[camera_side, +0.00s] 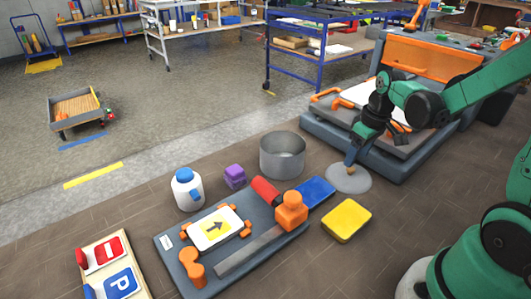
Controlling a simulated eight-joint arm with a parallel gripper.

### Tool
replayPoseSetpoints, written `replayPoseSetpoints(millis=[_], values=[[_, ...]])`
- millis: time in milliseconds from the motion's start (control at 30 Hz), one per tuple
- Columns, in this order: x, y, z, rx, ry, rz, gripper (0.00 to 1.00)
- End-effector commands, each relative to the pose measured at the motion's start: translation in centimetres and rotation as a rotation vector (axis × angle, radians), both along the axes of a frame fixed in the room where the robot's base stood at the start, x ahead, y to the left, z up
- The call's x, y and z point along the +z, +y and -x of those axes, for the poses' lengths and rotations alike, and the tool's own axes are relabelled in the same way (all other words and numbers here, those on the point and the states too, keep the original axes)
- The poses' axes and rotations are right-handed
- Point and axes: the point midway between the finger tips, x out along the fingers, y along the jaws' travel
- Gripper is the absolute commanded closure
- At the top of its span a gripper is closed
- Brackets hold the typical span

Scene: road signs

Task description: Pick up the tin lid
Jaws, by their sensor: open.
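The tin lid (341,184) is a flat round grey disc lying on the brown floor, right of centre in the side view. A small tan piece stands at its middle, perhaps its knob, but I cannot tell whether it belongs to the lid or to my gripper. My gripper (353,156) points down right over the middle of the lid. It is open, its fingertips close to the tan piece; contact is too small to make out. An open grey round tin (282,158) stands to the left of the lid.
A yellow block (347,221) and a blue pad (317,190) lie near the lid. A grey board (180,246) carries an arrow sign and orange clamps. A large grey-orange machine (345,135) is close behind my gripper.

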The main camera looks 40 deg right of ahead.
Motion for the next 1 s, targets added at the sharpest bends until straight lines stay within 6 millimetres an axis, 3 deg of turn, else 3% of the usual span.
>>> replayPoseSetpoints(millis=[300,700,733,933,1000], values=[[-3.3,0.0,-0.5,0.0,-0.001,0.001,0.38],[-4.0,0.1,-0.6,0.0,-0.002,0.001,0.38],[-4.0,0.1,-0.6,0.0,-0.002,0.001,0.41],[-4.0,0.1,-0.6,0.0,-0.002,0.001,0.98],[-4.0,0.1,-0.6,0.0,-0.002,0.001,1.0]])
